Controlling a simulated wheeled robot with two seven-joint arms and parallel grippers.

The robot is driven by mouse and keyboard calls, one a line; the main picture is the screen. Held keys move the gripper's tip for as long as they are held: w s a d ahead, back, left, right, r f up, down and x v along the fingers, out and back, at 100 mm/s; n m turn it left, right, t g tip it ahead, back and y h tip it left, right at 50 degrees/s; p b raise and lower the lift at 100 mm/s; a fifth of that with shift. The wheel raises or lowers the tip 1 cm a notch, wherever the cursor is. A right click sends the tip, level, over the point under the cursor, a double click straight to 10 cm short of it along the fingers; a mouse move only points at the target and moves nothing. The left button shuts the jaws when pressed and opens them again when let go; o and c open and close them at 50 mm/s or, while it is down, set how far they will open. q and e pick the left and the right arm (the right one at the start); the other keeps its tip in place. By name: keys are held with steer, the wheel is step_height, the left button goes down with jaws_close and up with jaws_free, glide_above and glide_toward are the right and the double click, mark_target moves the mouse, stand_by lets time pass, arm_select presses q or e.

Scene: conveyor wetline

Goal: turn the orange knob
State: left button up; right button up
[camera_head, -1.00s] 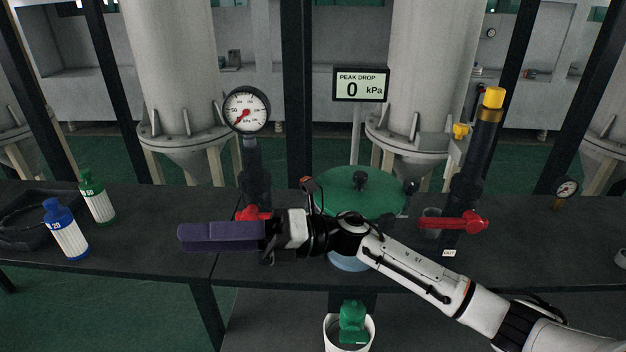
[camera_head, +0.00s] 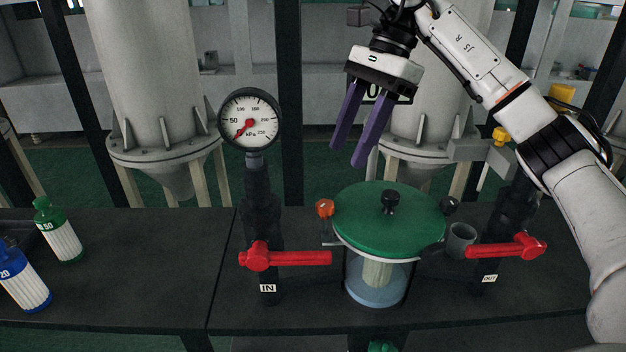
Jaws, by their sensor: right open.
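A small orange knob (camera_head: 325,208) stands at the left edge of the round green lid (camera_head: 375,228), on a thin stem beside the clear vessel. My right gripper (camera_head: 347,156) hangs above and slightly right of the knob in the picture, with its two purple fingers pointing down, apart and empty. It touches nothing. My left gripper is out of view.
Red-handled valves stand left (camera_head: 290,258) and right (camera_head: 506,247) of the vessel, labelled IN and OUT. A gauge (camera_head: 249,119) rises behind the left valve. A grey cup (camera_head: 461,238) stands near the right valve. Green (camera_head: 61,232) and blue (camera_head: 22,281) bottles stand far left.

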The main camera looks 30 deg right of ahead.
mark_target(329, 202)
steer(key=x, duration=0.1)
steer(key=b+x, duration=0.1)
steer(key=x, duration=0.2)
steer(key=shift+s+f+b, duration=0.25)
steer(key=shift+s+b, duration=0.05)
steer(key=x, duration=0.4)
steer(key=shift+a+f, duration=0.3)
steer(key=shift+f, duration=0.25)
steer(key=shift+a+f, duration=0.1)
steer(key=c, duration=1.1)
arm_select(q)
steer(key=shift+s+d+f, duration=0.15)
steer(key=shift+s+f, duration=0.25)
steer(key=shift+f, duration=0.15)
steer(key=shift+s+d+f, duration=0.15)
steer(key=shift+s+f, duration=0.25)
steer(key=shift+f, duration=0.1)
